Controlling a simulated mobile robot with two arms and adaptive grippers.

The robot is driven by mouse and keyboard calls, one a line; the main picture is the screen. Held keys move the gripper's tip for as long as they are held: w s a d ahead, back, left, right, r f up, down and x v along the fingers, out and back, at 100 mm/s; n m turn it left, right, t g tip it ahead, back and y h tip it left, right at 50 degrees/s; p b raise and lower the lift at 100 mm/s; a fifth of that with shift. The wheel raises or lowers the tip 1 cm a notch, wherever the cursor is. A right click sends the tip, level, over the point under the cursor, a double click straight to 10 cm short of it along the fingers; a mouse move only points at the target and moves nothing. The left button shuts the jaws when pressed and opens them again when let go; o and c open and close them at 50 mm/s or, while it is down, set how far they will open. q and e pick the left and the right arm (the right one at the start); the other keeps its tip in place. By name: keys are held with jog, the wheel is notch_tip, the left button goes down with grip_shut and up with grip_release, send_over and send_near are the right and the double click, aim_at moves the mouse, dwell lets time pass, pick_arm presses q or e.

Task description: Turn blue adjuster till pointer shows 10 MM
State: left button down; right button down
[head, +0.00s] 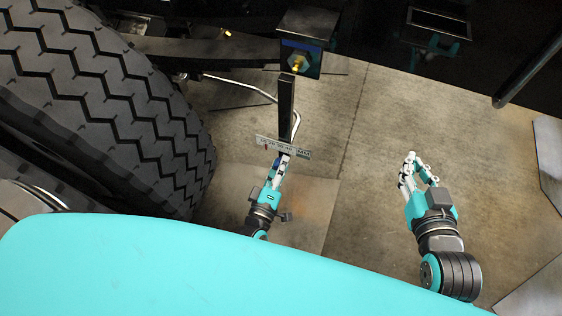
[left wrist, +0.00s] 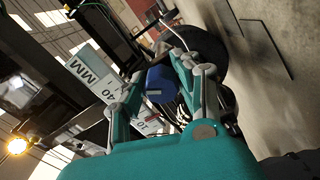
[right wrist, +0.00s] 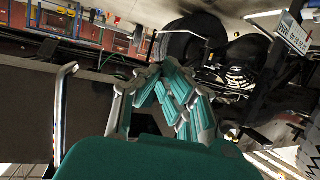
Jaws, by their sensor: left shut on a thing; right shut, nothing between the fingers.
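The blue adjuster (left wrist: 161,84) sits between the fingers of my left gripper (left wrist: 155,78) in the left wrist view, and the gripper is shut on it. In the head view my left gripper (head: 281,163) is at the lower end of a dark upright bar (head: 286,100), and its fingers mostly hide the adjuster. A pale scale plate (head: 295,151) marked MM crosses the bar just above the gripper. A small red mark, apparently the pointer (left wrist: 152,120), shows near the 10 in the left wrist view; its exact reading is too small to tell. My right gripper (head: 417,162) is shut and empty.
A large tyre (head: 95,100) stands on the left. A dark bracket with a yellow fitting (head: 300,62) is above the bar. A pale hose (head: 245,84) curves behind the bar. The concrete floor around my right gripper is clear.

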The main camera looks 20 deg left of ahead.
pick_arm(q)
jog(key=m+p, duration=0.2)
jog(key=m, duration=0.2)
jog(key=shift+m, duration=0.4)
jog(key=m+p, duration=0.1)
jog(key=m, duration=0.3)
jog(key=shift+a+f+m+p, duration=0.1)
jog(key=shift+f+m+p, duration=0.05)
jog(key=shift+m+p, duration=0.25)
jog(key=shift+m, duration=0.8)
pick_arm(e)
jog(key=s+d+f+g+h, duration=0.1)
jog(key=s+d+f+g, duration=0.1)
jog(key=s+f+g, duration=0.3)
jog(key=s+d+f+g+h, duration=0.1)
jog(key=s+d+f+g, duration=0.2)
jog(key=s, duration=0.7)
jog(key=f+g, duration=0.1)
jog(key=g, duration=0.1)
jog(key=shift+d+f+m+g+h, duration=0.25)
jog(key=shift+f+m+g+h, duration=0.05)
jog(key=shift+f+h, duration=0.1)
pick_arm(q)
jog(key=shift+f, duration=0.1)
pick_arm(e)
jog(key=shift+s, duration=0.1)
pick_arm(q)
jog(key=c, duration=0.9)
grip_release()
jog(key=shift+c, duration=0.2)
